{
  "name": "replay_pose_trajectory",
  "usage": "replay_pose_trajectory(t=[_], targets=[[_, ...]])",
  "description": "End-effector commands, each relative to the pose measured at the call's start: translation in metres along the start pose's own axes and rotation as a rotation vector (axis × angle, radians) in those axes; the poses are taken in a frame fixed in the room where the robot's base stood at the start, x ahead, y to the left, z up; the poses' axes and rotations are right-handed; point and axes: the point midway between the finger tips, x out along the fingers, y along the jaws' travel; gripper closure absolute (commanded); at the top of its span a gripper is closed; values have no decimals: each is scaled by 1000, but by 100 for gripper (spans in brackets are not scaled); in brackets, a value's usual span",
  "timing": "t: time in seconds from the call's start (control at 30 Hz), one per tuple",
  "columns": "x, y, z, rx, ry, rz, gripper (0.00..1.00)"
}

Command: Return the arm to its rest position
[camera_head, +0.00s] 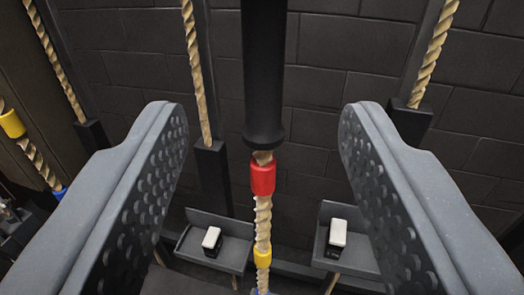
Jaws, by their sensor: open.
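My gripper (262,125) is open, its two grey padded fingers wide apart at the left and right of the picture. Nothing is held between them. In the gap, farther off, hangs a twisted rope (263,222) below a black cylinder (264,75). The rope has a red band (263,178) and a yellow band (263,257), with some blue at the bottom edge. No contact between the fingers and the rope shows.
A white button (212,237) sits on a dark shelf left of the rope, and another white button (338,232) on a shelf to the right. More ropes hang along the dark block wall (335,55). A yellow-banded rope (12,124) is at the far left.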

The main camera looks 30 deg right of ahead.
Motion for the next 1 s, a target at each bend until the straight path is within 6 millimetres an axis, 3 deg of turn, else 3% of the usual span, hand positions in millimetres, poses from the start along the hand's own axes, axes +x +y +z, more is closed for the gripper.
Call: replay_pose_trajectory(t=[0.37,0.47,0.53,0.67,0.8,1.0], targets=[[0,-1,0,0,0,-1,52],[-8,-12,-5,0,-5,-13,52],[-21,-29,-12,-1,-13,-34,52],[-65,-78,-33,-1,-39,-104,52],[-128,-132,-50,-6,-84,-207,52],[-226,-191,-64,-27,-152,-382,52]])
